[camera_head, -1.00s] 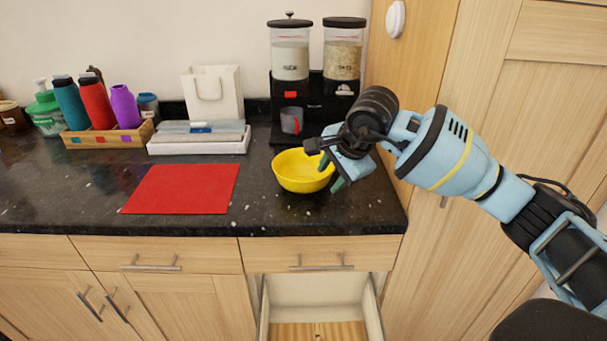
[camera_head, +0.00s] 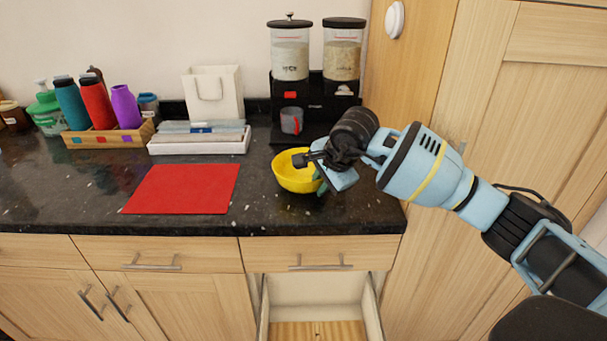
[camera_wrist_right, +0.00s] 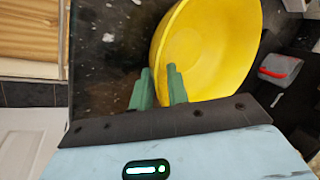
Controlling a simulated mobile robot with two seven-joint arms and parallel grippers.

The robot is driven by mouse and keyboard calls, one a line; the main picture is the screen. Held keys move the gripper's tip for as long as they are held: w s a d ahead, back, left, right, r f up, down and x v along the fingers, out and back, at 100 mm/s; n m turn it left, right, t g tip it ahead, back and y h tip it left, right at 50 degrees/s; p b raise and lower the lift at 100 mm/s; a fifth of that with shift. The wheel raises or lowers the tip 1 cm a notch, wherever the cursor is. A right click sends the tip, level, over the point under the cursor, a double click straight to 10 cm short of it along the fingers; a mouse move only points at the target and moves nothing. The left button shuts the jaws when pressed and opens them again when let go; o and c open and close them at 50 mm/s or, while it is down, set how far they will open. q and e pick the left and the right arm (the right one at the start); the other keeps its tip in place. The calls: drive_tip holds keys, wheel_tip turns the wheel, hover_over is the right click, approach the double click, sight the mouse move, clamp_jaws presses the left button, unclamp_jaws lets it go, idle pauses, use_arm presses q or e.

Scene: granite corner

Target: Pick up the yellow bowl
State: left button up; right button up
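The yellow bowl (camera_head: 294,180) stands on the dark granite counter, right of the red mat, its right side partly hidden by my right gripper. My right gripper (camera_head: 320,182) is at the bowl's right rim, pointing down. In the right wrist view, its two green fingers (camera_wrist_right: 160,80) are close together, one outside the bowl (camera_wrist_right: 210,50) and one inside. The bowl's wall lies in the narrow gap between them, and the gripper looks shut on it. The bowl appears to rest on the counter. My left gripper is not in view.
A black dispenser stand (camera_head: 316,95) with a grey cup (camera_head: 291,121) stands behind the bowl. The red mat (camera_head: 182,189) lies clear to the left. A tall wooden cabinet (camera_head: 470,90) is at the right. An open drawer (camera_head: 318,290) is below the counter.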

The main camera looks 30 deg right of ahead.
clamp_jaws()
drive_tip(key=shift+r, duration=0.1)
drive_tip(key=shift+r, duration=0.4)
drive_tip(key=r, duration=0.2)
drive_tip(key=shift+s+r, duration=0.3)
drive_tip(key=shift+r, duration=0.05)
drive_tip(key=s+a+b, duration=0.1)
drive_tip(key=s, duration=0.6)
drive_tip(key=s+a+r, duration=0.1)
drive_tip(key=s+a, duration=0.1)
drive_tip(key=s, duration=0.6)
drive_tip(key=shift+a+r+b, duration=0.2)
drive_tip(key=shift+a+b, duration=0.05)
drive_tip(key=shift+b, duration=0.1)
drive_tip(key=shift+f, duration=0.15)
